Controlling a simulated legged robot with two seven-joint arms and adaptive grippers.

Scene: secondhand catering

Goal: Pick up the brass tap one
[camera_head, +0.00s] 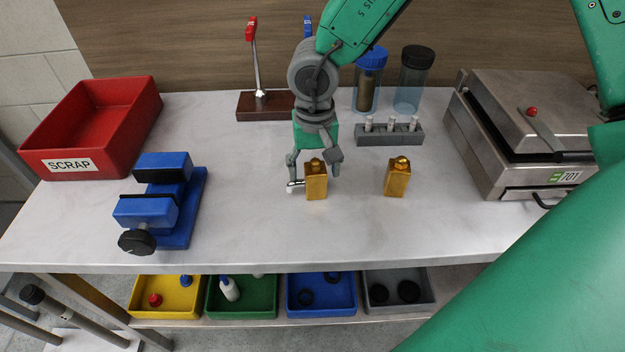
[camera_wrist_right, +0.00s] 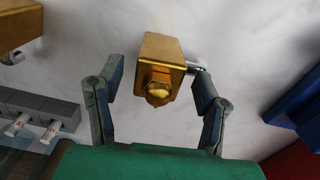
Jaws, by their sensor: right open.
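A brass block with a hex cap on top (camera_head: 316,184) stands upright on the table, with a silver spout at its left side. It also shows in the right wrist view (camera_wrist_right: 162,50), centred between the fingers. A similar brass block (camera_head: 397,180) stands to its right and shows at the upper left of the right wrist view (camera_wrist_right: 20,22), with a silver part beside it. My right gripper (camera_head: 313,168) is open, pointing down, with its fingers on either side of the left block. In the right wrist view, gaps show between the fingers and the block. My left gripper is out of view.
A grey rack (camera_head: 390,137) with white-topped pieces and two jars stand behind. A blue vise (camera_head: 160,205) and red scrap bin (camera_head: 125,112) are left, a metal press (camera_head: 480,150) right. A lever on a wooden base (camera_head: 265,106) is at the back. The front middle table is clear.

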